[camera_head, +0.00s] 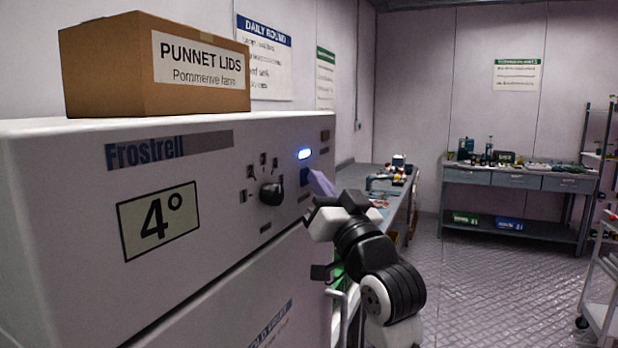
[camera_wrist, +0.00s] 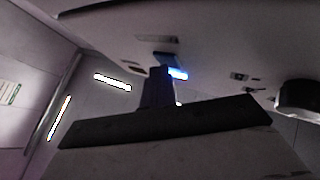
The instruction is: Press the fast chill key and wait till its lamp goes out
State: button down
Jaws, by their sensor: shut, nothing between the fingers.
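The white Frostrell cabinet (camera_head: 70,200) fills the left of the head view. Its lamp (camera_head: 304,154) glows blue-white at the upper right of the panel; the blue glow also shows in the wrist view (camera_wrist: 178,73). A dark blue key (camera_head: 306,175) sits just below the lamp, partly hidden by my gripper; it also shows in the wrist view (camera_wrist: 166,56). My gripper (camera_head: 318,183) is shut and empty, its fingertips at the key in both views. I cannot tell whether they touch or press it.
A black dial (camera_head: 271,193) is left of the key, and a display reading 4° (camera_head: 158,221) is further left. A cardboard box of punnet lids (camera_head: 110,70) stands on the cabinet. A side bench (camera_head: 350,178) stands behind my arm; open floor (camera_head: 480,285) lies right.

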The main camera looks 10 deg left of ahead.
jog(key=shift+s+d, duration=0.25)
jog(key=shift+d, duration=0.55)
jog(key=d, duration=0.1)
jog(key=s+d+b, duration=0.1)
jog(key=d, duration=0.2)
jog(key=shift+s+d, duration=0.25)
jog(key=shift+d, duration=0.1)
jog(key=shift+f, duration=0.1)
dwell(0.4)
